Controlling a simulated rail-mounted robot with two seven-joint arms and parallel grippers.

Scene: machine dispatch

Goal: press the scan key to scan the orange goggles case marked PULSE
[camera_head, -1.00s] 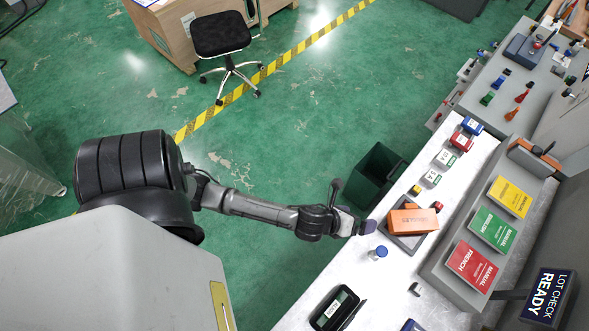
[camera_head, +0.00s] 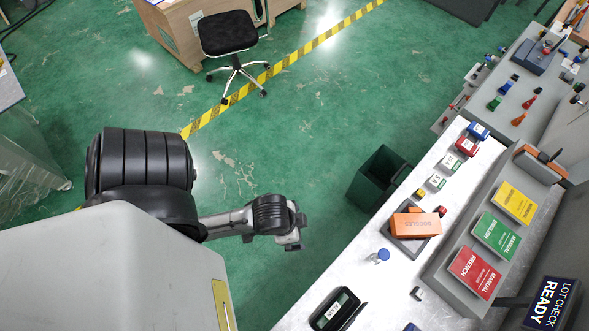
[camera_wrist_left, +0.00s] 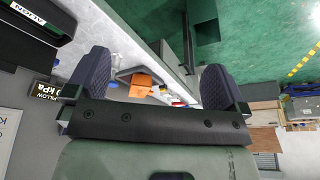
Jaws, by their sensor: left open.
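The orange goggles case (camera_head: 417,226) lies on a dark grey pad (camera_head: 401,244) on the bench; its lettering is too small to read surely. It also shows in the left wrist view (camera_wrist_left: 140,83). A red knob (camera_head: 441,211) and a small yellow block (camera_head: 419,194) sit beside the pad; I cannot tell which is the scan key. A sign (camera_head: 549,304) reads LOT CHECK READY. My left gripper (camera_head: 293,240) is over the floor, left of the bench and apart from the case. Its fingers (camera_wrist_left: 156,70) are open and empty. My right gripper is out of view.
A blue-capped bottle (camera_head: 379,256) and a black tray (camera_head: 336,310) stand on the near bench. Red, green and yellow manuals (camera_head: 497,234) lie on the raised shelf. A dark green bin (camera_head: 377,177) stands beside the bench. The floor around my gripper is clear.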

